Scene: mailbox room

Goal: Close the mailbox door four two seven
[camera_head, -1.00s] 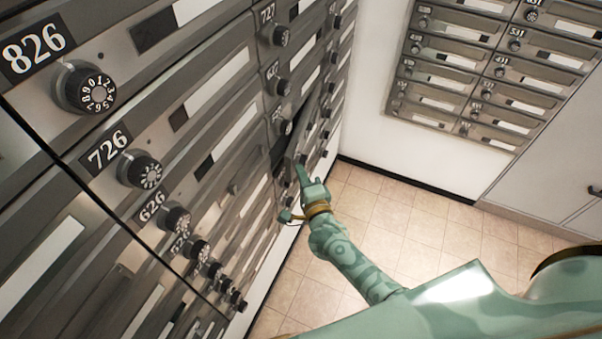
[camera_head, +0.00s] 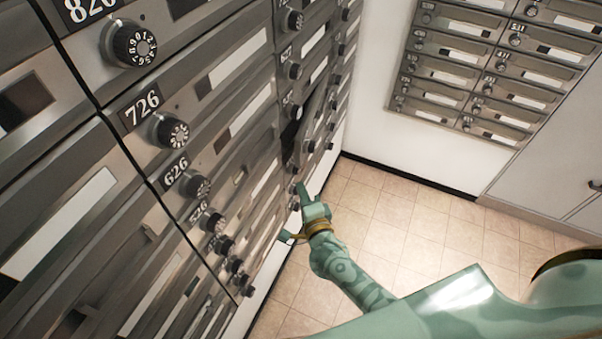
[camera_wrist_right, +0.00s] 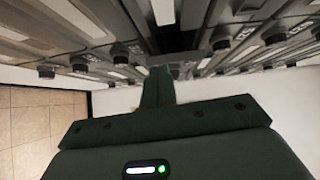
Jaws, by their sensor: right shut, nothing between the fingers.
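A mailbox door (camera_head: 315,118) in the far column of the left wall stands ajar, tilted out from its neighbours with a dark gap (camera_head: 289,137) beside it. Its number is too small to read. My right gripper (camera_head: 301,188) is shut and empty, just below the lower end of that door in the head view. I cannot tell whether it touches the wall. In the right wrist view its closed fingers (camera_wrist_right: 157,88) point up toward the mailbox fronts, with a dark opening (camera_wrist_right: 145,28) above them. My left gripper is not in view.
Mailbox doors with black dials, such as the one by plate 726 (camera_head: 172,131), fill the left wall close by. More mailboxes (camera_head: 480,70) hang on the far wall. The tiled floor (camera_head: 400,225) is clear, and a grey cabinet (camera_head: 560,160) stands at right.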

